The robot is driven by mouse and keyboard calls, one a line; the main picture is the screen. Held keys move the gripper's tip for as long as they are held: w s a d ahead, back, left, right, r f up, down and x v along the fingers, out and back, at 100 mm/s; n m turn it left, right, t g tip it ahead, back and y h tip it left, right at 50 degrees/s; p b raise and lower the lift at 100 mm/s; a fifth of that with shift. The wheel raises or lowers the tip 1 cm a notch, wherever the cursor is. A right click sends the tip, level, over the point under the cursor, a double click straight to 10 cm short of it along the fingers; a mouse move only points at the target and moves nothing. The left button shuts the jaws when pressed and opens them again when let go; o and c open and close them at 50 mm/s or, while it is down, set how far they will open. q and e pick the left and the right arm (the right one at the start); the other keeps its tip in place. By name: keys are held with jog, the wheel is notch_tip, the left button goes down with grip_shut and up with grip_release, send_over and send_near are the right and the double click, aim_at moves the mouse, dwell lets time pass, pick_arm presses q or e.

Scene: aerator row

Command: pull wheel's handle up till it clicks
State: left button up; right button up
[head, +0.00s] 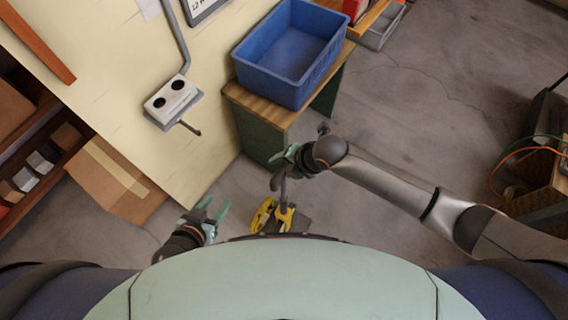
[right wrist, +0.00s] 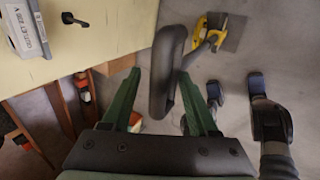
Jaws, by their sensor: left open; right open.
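The measuring wheel (head: 263,214) is yellow and stands on the floor low in the head view, close to my body. Its dark handle (head: 284,188) rises toward my right gripper (head: 286,161). In the right wrist view the dark looped handle (right wrist: 165,48) stands between the two green fingers of my right gripper (right wrist: 160,80), which are apart and not closed on it. The yellow wheel part (right wrist: 198,34) shows beyond it. My left gripper (head: 211,211) is open and empty, left of the wheel. Whether the right fingers touch the handle cannot be told.
A blue crate (head: 318,78) sits on a wooden-topped green bench (head: 262,112) behind the right gripper. A cream wall with a grey socket box (head: 172,100) is at the left. A cardboard box (head: 117,178) stands at left. Grey floor (head: 395,110) is clear to the right.

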dwell(0.5)
jog(key=shift+p+v, duration=0.75)
jog(key=shift+v, duration=0.9)
jog(key=v, duration=0.5)
jog(key=shift+d+r, duration=0.1)
jog(key=shift+r, duration=0.25)
jog(key=s+d+f+m+t+h, duration=0.1)
jog(key=d+m, duration=0.3)
jog(key=m, duration=0.5)
jog(key=s+d+f+m+t, duration=0.3)
jog(key=s+d+f+m, duration=0.1)
jog(key=m, duration=0.5)
jog(key=s+d+f+m+t+h, duration=0.1)
jog(key=d+m, duration=0.4)
jog(key=m, duration=0.5)
jog(key=shift+s+f+t+h, duration=0.3)
jog(key=shift+s+f+t, duration=0.4)
jog(key=shift+s+f, duration=0.15)
